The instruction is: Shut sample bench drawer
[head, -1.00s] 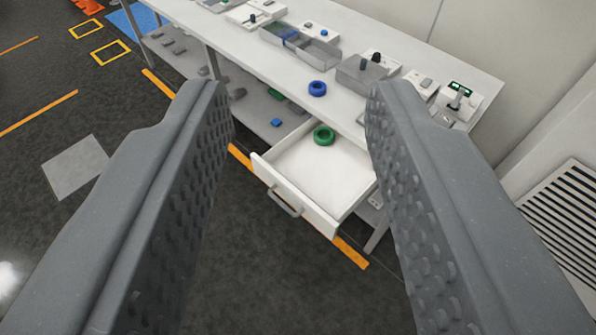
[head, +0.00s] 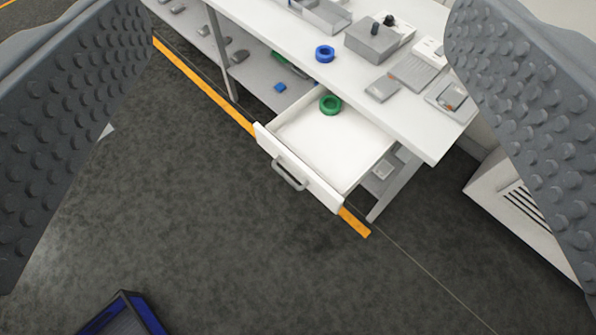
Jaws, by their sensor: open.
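The sample bench drawer (head: 312,190) is white and stands pulled out from under the white bench top (head: 428,130). A grey bar handle (head: 290,175) is on its front panel. A green ring (head: 330,104) lies inside the drawer near its back. My gripper (head: 300,130) is open and empty, its two grey studded fingers wide apart at the left and right of the picture. The drawer shows between the fingers, farther off, and neither finger appears to touch it. The fingertips are partly cut off by the picture's edges.
A blue ring (head: 325,53) and grey instruments (head: 372,42) stand on the bench top. A lower shelf (head: 262,72) holds small parts. A blue-and-black container (head: 122,315) is at the bottom left. A white vented box (head: 505,195) stands right. Dark floor before the drawer is clear.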

